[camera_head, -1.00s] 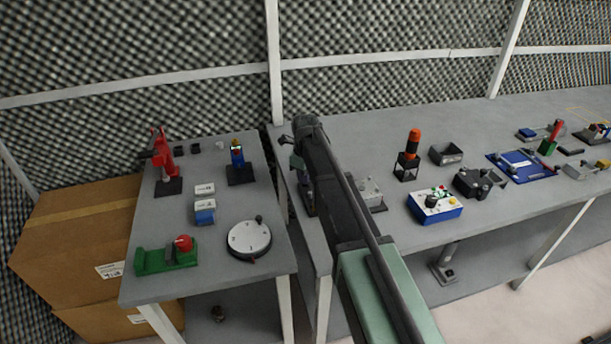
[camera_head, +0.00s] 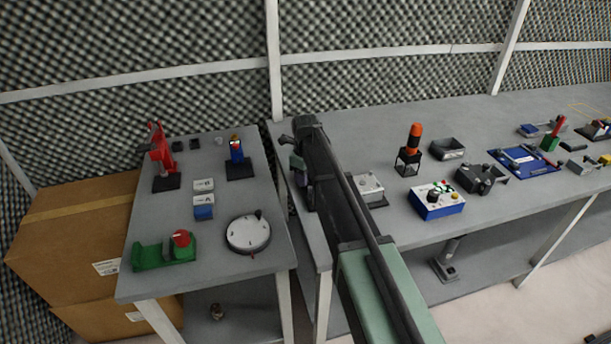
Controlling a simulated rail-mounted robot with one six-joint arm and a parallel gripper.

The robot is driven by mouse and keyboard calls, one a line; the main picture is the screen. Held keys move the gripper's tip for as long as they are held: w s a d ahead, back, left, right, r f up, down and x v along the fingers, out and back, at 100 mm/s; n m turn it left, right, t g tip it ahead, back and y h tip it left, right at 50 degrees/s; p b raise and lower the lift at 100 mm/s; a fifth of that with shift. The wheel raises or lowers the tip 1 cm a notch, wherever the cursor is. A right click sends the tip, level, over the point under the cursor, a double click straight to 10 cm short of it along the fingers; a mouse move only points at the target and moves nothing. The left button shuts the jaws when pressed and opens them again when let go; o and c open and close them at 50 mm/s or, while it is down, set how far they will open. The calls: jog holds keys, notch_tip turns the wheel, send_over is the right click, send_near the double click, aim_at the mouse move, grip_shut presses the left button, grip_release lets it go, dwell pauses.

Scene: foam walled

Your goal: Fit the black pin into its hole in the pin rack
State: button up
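My gripper (camera_head: 299,168) is at the far end of my arm, over the left end of the long grey table. My own arm covers most of it, and its fingertips cannot be made out. I cannot tell whether it holds anything. A small light grey block (camera_head: 369,186) on a dark base stands just right of my arm, with small details on top. It may be the pin rack, but it is too small to be sure. I cannot pick out the black pin or its hole.
The long table (camera_head: 330,255) also carries an orange-topped black stand (camera_head: 412,150), a grey open box (camera_head: 447,148), a blue control box (camera_head: 437,200) and a blue board (camera_head: 523,161). The left table (camera_head: 210,275) holds a red tool (camera_head: 163,158), a round dial (camera_head: 248,234) and a green fixture (camera_head: 165,253).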

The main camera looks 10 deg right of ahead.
notch_tip(320, 180, up, 11)
jog(key=p, duration=1)
jog(key=shift+p, duration=0.4)
jog(key=shift+f, duration=0.1)
